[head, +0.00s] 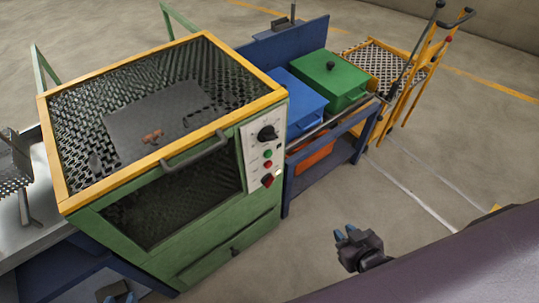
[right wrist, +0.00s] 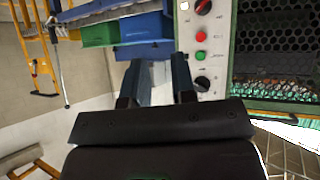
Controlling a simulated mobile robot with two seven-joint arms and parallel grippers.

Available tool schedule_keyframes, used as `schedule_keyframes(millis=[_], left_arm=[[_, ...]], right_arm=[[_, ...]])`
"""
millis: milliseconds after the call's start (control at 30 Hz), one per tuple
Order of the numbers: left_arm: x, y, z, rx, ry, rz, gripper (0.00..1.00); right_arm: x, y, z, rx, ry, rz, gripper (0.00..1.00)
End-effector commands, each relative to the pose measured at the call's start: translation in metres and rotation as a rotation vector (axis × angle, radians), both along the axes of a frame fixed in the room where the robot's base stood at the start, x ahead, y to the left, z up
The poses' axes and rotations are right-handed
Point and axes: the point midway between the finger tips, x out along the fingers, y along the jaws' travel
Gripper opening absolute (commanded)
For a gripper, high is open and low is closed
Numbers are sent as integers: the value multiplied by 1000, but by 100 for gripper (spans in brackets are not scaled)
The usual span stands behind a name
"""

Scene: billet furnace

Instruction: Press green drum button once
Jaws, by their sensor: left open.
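The green button (head: 267,153) is on the white control panel (head: 251,160) at the furnace's right front corner. It sits between a black knob (head: 267,133) above and a red button (head: 268,164) below. In the right wrist view the panel looks upside down, with the green button (right wrist: 200,55) right of my fingers. My right gripper (head: 346,234) is in front of and to the right of the panel, apart from it. Its fingers (right wrist: 156,68) are spread with nothing between them. My left gripper (head: 119,297) is open at the bottom left edge, partly cut off.
The green furnace (head: 200,247) has a yellow-framed mesh lid and a handle (head: 195,148) near the panel. A red switch (head: 267,180) sits low on the panel. Blue (head: 293,100) and green (head: 330,78) boxes stand on a bench behind. The floor around my right gripper is clear.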

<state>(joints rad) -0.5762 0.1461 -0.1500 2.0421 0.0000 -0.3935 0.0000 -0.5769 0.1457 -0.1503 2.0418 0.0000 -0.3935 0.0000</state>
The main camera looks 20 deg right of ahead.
Motion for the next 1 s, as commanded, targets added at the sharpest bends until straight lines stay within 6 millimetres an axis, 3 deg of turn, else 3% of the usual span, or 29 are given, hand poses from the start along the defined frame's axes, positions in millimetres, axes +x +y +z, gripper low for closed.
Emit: schedule_keyframes(millis=[33, 167, 1000], left_arm=[[0, 0, 0, 0, 0, 0, 40], [0, 0, 0, 0, 0, 0, 40], [0, 0, 0, 0, 0, 0, 40]], right_arm=[[0, 0, 0, 0, 0, 0, 17], [0, 0, 0, 0, 0, 0, 0], [1, 0, 0, 0, -1, 0, 0]])
